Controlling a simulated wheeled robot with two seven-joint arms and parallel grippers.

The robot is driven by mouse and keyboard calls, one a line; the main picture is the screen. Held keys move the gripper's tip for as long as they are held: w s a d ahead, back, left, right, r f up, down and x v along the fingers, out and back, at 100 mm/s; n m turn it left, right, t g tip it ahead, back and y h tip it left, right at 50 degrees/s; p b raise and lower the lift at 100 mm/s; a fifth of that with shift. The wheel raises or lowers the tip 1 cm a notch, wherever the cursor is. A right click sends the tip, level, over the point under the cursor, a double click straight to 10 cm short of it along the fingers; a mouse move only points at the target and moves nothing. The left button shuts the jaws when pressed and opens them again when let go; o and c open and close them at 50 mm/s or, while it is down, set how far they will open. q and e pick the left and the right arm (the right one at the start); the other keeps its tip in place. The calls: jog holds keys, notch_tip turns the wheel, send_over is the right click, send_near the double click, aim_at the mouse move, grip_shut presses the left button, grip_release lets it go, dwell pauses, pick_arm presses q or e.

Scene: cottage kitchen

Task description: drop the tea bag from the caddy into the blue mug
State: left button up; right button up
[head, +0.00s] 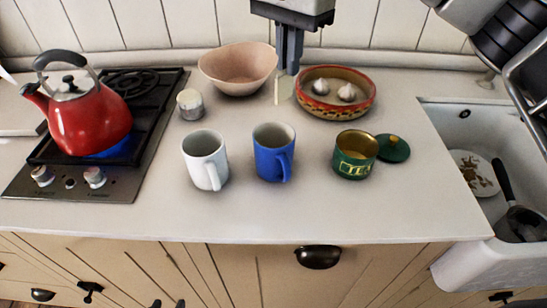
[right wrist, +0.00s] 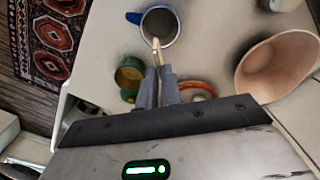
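The blue mug (head: 270,160) stands upright on the counter, its handle toward the front. It also shows in the right wrist view (right wrist: 174,36). The green tea caddy (head: 352,166) stands open to its right, with its green lid (head: 396,150) lying beside it. My right gripper (head: 287,70) is shut on a pale tea bag (head: 284,89), which hangs from its fingertips above the counter, behind the blue mug. In the right wrist view the tea bag (right wrist: 156,48) overlaps the mug's near rim; I see no contact. My left gripper is not in view.
A white mug (head: 203,162) stands left of the blue one. A pink bowl (head: 236,68) and a patterned bowl (head: 334,106) with garlic stand behind. A red kettle (head: 88,118) sits on the stove at left, a blue flame under it. A sink (head: 450,118) is at right. The front counter is clear.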

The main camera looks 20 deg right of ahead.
notch_tip(320, 180, down, 3)
jog(key=shift+r+b, duration=0.1)
jog(key=shift+b, duration=0.65)
jog(key=shift+f+b, duration=0.3)
jog(key=shift+f, duration=0.1)
pick_arm(q)
jog(key=shift+w+d+f, duration=0.25)
jog(key=shift+w, duration=0.1)
pick_arm(e)
jog(key=shift+w, duration=0.1)
jog(key=o, duration=0.7)
jog(key=shift+c, duration=0.2)
jog(key=shift+r, duration=0.15)
jog(key=shift+r, duration=0.3)
pick_arm(q)
jog(key=p, duration=0.2)
jog(key=shift+s+a+r+p, duration=0.1)
jog(key=shift+a+r+p, duration=0.1)
jog(key=shift+r+p, duration=0.15)
pick_arm(e)
notch_tip(320, 180, up, 15)
